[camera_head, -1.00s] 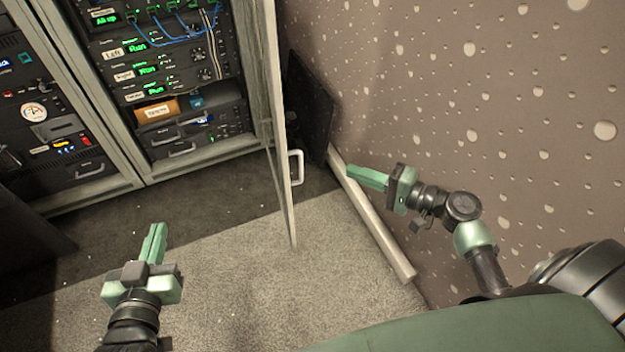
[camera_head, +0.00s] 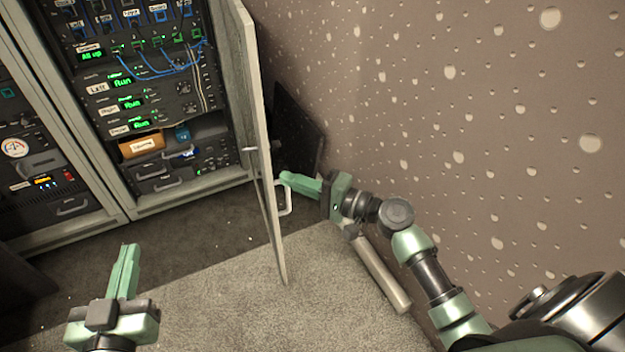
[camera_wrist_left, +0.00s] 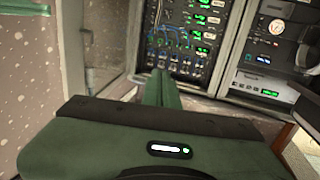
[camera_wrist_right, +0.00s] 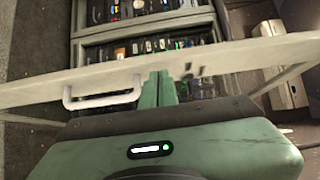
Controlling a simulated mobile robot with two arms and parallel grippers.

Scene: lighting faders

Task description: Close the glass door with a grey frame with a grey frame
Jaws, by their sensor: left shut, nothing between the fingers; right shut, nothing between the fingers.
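The glass door with a grey frame (camera_head: 262,110) stands open, seen nearly edge-on, swung out from the right side of the rack cabinet. Its pale handle (camera_head: 287,198) is on the side facing the wall. My right gripper (camera_head: 284,176) is shut and empty, with its tips at the door's outer side near the handle. In the right wrist view the tips (camera_wrist_right: 160,75) overlap the door frame (camera_wrist_right: 235,57) just right of the handle (camera_wrist_right: 100,95); I cannot tell whether they touch. My left gripper (camera_head: 127,250) is shut and empty, low in front of the cabinet, away from the door.
The rack cabinet (camera_head: 190,196) holds several lit units and blue cables. A speckled wall (camera_head: 430,110) rises on the right, with a dark panel (camera_head: 300,130) leaning near it. A pale bar (camera_head: 380,275) lies on the floor under my right arm. Carpet left of the door is clear.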

